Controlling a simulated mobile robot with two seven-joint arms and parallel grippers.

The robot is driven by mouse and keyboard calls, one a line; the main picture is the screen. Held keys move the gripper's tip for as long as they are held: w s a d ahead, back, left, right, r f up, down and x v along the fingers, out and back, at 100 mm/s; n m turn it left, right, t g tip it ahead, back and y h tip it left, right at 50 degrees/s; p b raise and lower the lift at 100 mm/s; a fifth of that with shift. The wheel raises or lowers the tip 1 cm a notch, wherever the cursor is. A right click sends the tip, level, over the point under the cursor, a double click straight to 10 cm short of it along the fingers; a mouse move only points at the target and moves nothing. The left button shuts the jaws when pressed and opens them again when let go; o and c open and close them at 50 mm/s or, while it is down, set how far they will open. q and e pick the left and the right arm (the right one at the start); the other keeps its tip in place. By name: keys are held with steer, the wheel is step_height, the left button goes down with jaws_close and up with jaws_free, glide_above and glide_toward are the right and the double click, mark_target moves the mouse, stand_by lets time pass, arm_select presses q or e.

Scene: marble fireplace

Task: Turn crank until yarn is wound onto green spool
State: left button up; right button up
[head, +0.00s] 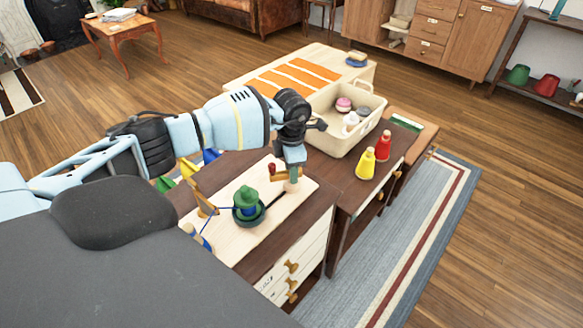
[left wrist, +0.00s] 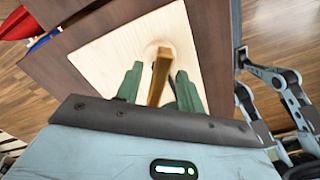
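The green spool (head: 246,202) stands upright in a dark round base on a pale wooden board (head: 228,228). A blue yarn strand runs to it from the left, past a wooden upright (head: 205,203). The tan crank arm (head: 283,176) with a red knob (head: 271,168) is at the board's back right. My left gripper (head: 292,172) is down at the crank. In the left wrist view its green fingers (left wrist: 158,88) stand apart on either side of the crank arm (left wrist: 160,70), with small gaps showing. The spool is not visible there. My right gripper is not in view.
A cream bin (head: 345,142) with yarn balls stands behind on the right. Yellow (head: 366,164) and red (head: 383,147) cones stand on the right cabinet top. Coloured items (head: 187,168) lie partly behind my left arm. Striped rug (head: 430,225) and open floor are at right.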

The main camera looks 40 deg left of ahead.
arm_select(q)
steer(key=shift+r, duration=3.95)
steer(key=shift+f, duration=0.1)
